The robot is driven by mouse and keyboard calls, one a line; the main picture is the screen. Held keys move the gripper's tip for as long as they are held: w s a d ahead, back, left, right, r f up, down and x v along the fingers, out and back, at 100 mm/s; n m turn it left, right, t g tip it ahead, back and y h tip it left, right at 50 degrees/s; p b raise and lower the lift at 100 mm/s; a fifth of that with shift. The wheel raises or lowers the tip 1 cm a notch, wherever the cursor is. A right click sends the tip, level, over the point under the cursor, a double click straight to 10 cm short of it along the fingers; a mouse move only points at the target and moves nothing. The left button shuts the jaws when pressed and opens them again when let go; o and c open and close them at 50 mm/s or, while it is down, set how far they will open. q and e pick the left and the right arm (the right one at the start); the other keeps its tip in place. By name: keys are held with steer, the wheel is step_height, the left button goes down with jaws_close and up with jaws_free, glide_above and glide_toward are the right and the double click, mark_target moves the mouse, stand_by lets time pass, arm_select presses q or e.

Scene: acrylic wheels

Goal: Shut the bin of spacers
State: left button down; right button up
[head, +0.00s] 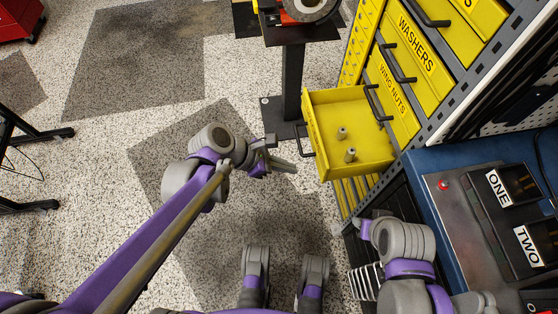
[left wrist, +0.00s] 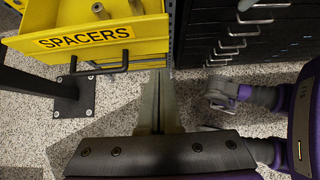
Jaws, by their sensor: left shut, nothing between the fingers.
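The yellow spacers bin (head: 345,112) is pulled out from the yellow cabinet like an open drawer. Two grey cylindrical spacers (head: 350,155) stand inside it. The left wrist view shows its front labelled SPACERS (left wrist: 84,39) and a dark bar handle (left wrist: 100,69). My left gripper (head: 291,168) is shut and empty, in front of the bin's front face, close to but apart from the handle. Its fingers (left wrist: 158,80) point to the right of the handle in the left wrist view. My right gripper (head: 364,228) is low beside the dark drawers; its fingers are unclear.
Shut yellow bins labelled WASHERS (head: 417,42) and WING NUTS (head: 392,87) sit beside the open bin. A black post stand (head: 290,90) rises just beyond it. A blue bench (head: 425,165) with ONE and TWO boxes is at right. Open speckled floor lies left.

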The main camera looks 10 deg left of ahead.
mark_target(323, 169)
arm_select(q)
steer(key=shift+w+d+f+b, duration=0.25)
steer(key=shift+w+d+f, duration=0.15)
steer(key=shift+d, duration=0.65)
steer(key=shift+w+d+f+b, duration=0.2)
steer(key=shift+w+d+f, duration=0.25)
steer(key=shift+d, duration=0.65)
steer(key=shift+w+d+f+b, duration=0.25)
steer(key=shift+d+f, duration=0.25)
steer(key=shift+d, duration=0.55)
arm_select(e)
steer(key=shift+s+x, duration=0.25)
steer(key=shift+x, duration=0.9)
steer(key=shift+f, duration=0.1)
arm_select(q)
steer(key=shift+w+d, duration=0.1)
steer(key=shift+d, duration=0.35)
steer(key=w+d, duration=0.2)
steer(key=d, duration=0.3)
steer(key=w+d, duration=0.1)
steer(key=d, duration=0.5)
steer(key=w+d, duration=0.2)
steer(key=d, duration=0.4)
steer(key=shift+w+d+p, duration=0.1)
steer(key=shift+w+p, duration=0.2)
steer(key=shift+p, duration=0.1)
arm_select(e)
steer(key=shift+r, duration=0.5)
steer(key=shift+s, duration=0.1)
